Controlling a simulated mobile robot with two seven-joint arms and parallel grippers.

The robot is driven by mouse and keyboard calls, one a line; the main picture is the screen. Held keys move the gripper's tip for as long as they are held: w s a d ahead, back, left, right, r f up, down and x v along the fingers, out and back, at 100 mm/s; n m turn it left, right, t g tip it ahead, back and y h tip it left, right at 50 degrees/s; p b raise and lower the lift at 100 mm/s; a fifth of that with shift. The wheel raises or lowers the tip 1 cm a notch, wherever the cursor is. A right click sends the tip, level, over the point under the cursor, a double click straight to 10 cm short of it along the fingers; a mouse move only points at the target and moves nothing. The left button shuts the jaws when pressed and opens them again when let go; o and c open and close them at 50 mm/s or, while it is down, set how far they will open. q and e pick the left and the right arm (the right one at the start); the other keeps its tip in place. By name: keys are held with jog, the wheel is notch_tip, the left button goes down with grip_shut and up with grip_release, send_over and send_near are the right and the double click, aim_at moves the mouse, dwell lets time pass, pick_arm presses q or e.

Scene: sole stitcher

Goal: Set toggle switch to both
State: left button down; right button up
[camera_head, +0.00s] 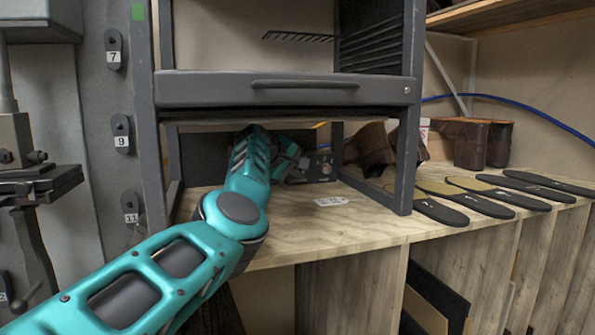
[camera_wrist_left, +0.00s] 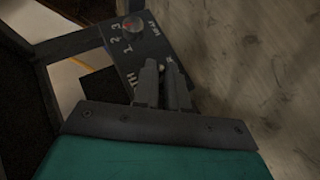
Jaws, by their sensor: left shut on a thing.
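A small dark control box (camera_head: 321,168) stands on the wooden shelf inside the grey metal frame. In the left wrist view its panel (camera_wrist_left: 143,48) shows a round knob (camera_wrist_left: 132,25) beside the marks 1, 2 and 3. The toggle switch (camera_wrist_left: 162,66) is a small light tip between my left fingertips. My left gripper (camera_wrist_left: 161,65) is shut on it, with the two fingers close on either side. In the head view the left gripper (camera_head: 297,167) is at the box's left side. The lever's position and most lettering are too small or covered to read. My right gripper is not in view.
A drawer front (camera_head: 285,88) hangs low above my left arm, and frame posts (camera_head: 408,115) stand either side. A white tag (camera_head: 331,201) lies on the shelf. Brown leather shoes (camera_head: 372,148) and several dark soles (camera_head: 440,211) lie to the right.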

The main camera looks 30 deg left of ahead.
pick_arm(q)
jog(key=c, duration=1.2)
grip_release()
jog(key=shift+o, duration=0.2)
jog(key=shift+s+r+b, duration=0.15)
jog(key=shift+s+b, duration=0.45)
jog(key=shift+s, duration=0.15)
jog(key=shift+s+b, duration=0.3)
jog(key=shift+s, duration=0.45)
jog(key=s, duration=0.2)
jog(key=s+b, duration=0.1)
jog(key=s, duration=0.2)
jog(key=s+b, duration=0.1)
jog(key=s, duration=0.2)
jog(key=shift+s+a, duration=0.2)
jog(key=shift+a, duration=0.05)
jog(key=shift+s+r, duration=0.1)
jog(key=shift+s, duration=0.75)
